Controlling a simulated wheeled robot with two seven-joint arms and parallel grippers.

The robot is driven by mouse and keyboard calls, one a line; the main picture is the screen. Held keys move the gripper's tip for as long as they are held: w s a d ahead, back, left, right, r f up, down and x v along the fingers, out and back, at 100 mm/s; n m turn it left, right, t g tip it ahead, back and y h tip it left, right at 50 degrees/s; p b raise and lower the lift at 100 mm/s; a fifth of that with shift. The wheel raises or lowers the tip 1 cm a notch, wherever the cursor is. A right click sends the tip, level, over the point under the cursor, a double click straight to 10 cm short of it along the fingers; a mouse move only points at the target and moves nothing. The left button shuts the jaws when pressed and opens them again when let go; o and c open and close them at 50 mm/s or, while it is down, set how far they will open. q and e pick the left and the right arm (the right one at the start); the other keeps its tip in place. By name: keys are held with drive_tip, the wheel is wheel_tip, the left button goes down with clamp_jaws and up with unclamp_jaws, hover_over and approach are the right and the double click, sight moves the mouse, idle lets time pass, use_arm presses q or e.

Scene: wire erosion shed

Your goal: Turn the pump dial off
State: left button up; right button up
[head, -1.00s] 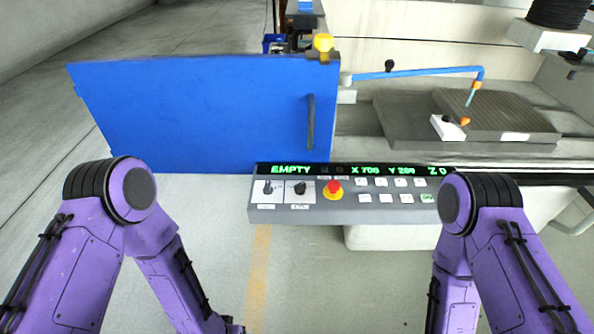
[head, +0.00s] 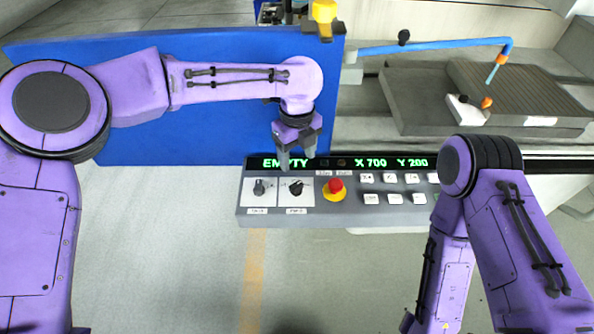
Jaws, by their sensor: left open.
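A grey control panel (head: 340,213) shows in the head view with two dark rotary dials on white plates at its left end. The left dial is at the panel's corner (head: 260,188). The right dial (head: 296,187) sits beside it, above a small label that seems to read PUMP, though the print is blurred. My left gripper (head: 297,157) points down just above and behind the right dial, in front of the display strip. Its two fingers are apart with nothing between them, and they do not appear to touch the dial. My right gripper is out of view.
A red emergency button (head: 336,187) on a yellow base is right of the dials, then several white keys (head: 394,198). The display (head: 380,163) reads EMPTY, X 700, Y 200. A blue door (head: 180,135) stands behind my left arm. A blue hose (head: 430,48) crosses the machine bed.

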sight(296, 183)
use_arm(q)
drive_tip(key=f, duration=0.1)
drive_tip(key=s+f, duration=0.1)
drive_tip(key=f, duration=0.1)
drive_tip(key=s+f, duration=0.1)
drive_tip(key=shift+s+a+f+p, duration=0.15)
drive_tip(key=shift+s+f+p, duration=0.05)
drive_tip(key=shift+f+p, duration=0.2)
drive_tip(key=f, duration=0.2)
drive_tip(key=w+f, duration=0.1)
drive_tip(key=shift+w+f, duration=0.15)
drive_tip(key=shift+f, duration=0.25)
drive_tip(key=shift+s+r, duration=0.2)
drive_tip(key=shift+s, duration=0.1)
drive_tip(key=shift+c, duration=0.3)
drive_tip(key=c, duration=1)
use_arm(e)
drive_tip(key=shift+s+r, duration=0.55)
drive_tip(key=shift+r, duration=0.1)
